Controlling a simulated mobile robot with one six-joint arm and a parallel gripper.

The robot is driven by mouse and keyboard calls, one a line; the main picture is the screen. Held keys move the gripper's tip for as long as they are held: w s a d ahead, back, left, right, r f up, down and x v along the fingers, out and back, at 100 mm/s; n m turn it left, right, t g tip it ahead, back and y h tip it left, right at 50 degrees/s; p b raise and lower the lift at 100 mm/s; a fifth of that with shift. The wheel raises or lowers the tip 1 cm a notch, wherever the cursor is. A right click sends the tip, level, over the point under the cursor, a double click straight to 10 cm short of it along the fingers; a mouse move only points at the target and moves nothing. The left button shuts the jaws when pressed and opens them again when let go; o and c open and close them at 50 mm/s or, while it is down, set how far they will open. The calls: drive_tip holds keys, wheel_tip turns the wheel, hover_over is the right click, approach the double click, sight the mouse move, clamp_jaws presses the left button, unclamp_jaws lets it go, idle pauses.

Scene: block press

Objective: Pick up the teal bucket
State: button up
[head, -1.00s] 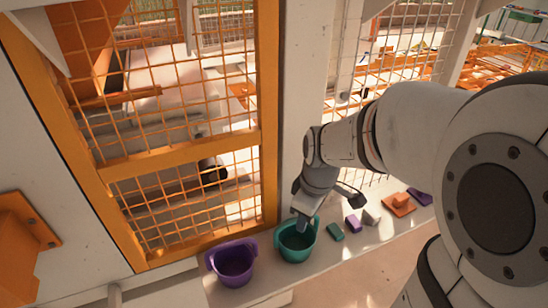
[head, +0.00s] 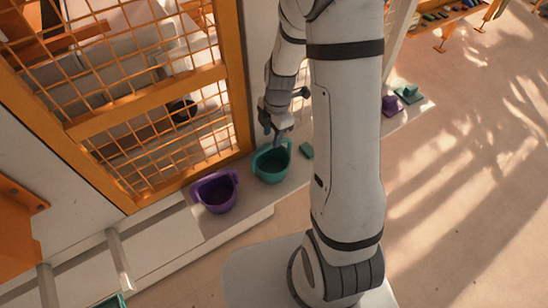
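The teal bucket (head: 271,168) stands upright on the pale ledge, with a handle lug on each side and its open top facing up. My gripper (head: 274,132) is just above the bucket's far rim, pointing down. Its two fingers look spread, with nothing visible between them. Whether a fingertip touches the rim, I cannot tell.
A purple bucket (head: 216,192) stands left of the teal one. Farther right are a purple block (head: 390,105) and a teal piece (head: 409,94). An orange mesh door (head: 150,115) rises behind the ledge.

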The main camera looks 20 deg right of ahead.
sight(271, 145)
drive_tip(key=shift+s+a+f+p, duration=0.1)
drive_tip(key=shift+s+f+p, duration=0.1)
drive_tip(key=shift+f, duration=0.5)
drive_tip(key=shift+s+a+f+p, duration=0.1)
drive_tip(key=shift+f+p, duration=0.05)
drive_tip(key=shift+f, duration=0.6)
drive_tip(key=shift+s+a+f+p, duration=0.1)
drive_tip(key=shift+s+f+p, duration=0.1)
drive_tip(key=shift+f, duration=0.5)
drive_tip(key=shift+c, duration=0.2)
clamp_jaws()
